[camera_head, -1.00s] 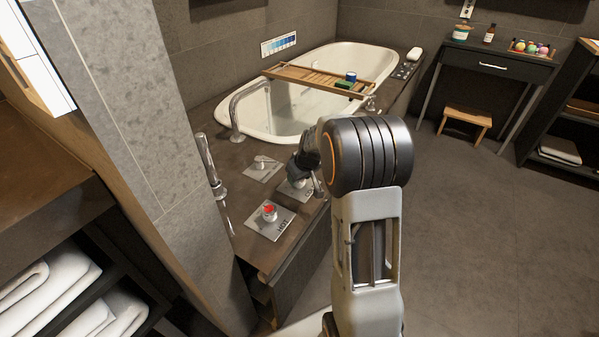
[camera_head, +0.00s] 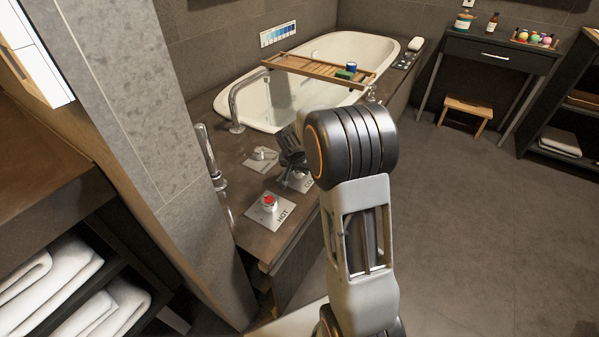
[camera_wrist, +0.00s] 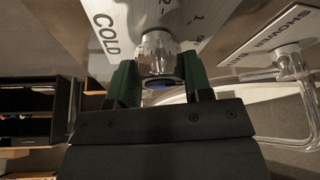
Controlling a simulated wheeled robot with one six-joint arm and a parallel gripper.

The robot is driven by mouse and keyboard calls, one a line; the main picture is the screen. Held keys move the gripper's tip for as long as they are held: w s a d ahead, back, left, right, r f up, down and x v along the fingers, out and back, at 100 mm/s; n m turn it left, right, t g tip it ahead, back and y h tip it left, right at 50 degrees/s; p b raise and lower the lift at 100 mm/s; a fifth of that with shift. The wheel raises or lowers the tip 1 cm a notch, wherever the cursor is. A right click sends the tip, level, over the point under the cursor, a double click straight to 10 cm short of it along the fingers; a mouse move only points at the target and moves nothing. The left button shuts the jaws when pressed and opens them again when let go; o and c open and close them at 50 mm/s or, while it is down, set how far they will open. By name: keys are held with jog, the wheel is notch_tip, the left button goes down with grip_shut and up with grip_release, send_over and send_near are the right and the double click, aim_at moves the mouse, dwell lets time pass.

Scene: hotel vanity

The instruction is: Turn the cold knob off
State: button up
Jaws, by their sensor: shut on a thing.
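The cold knob (camera_wrist: 157,50) is a clear and chrome knob with a blue centre, on a white plate (camera_wrist: 108,28) marked COLD. In the wrist view, my gripper (camera_wrist: 158,76) has its two green fingers on either side of the knob and is shut on it. In the head view, my gripper (camera_head: 292,163) reaches down over the cold plate (camera_head: 299,183), and my arm hides most of the knob.
The red-centred hot knob (camera_head: 269,202) stands close in front. A lever on a SHOWER plate (camera_head: 262,158) is behind to the left. A tall curved spout (camera_head: 234,105) and the white bathtub (camera_head: 350,50) with a wooden tray (camera_head: 315,68) lie beyond. Open floor is at right.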

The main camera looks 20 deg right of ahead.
jog(key=shift+m+b, duration=0.55)
jog(key=shift+m, duration=0.05)
jog(key=o, duration=0.9)
jog(key=p+v, duration=0.1)
jog(key=v, duration=0.3)
jog(key=p+v, duration=0.1)
jog(key=v, duration=0.4)
jog(key=p+v, duration=0.2)
jog(key=v, duration=0.2)
jog(key=shift+w+a+r, duration=0.2)
jog(key=shift+a+r, duration=0.15)
jog(key=shift+r, duration=0.05)
jog(key=shift+r, duration=0.1)
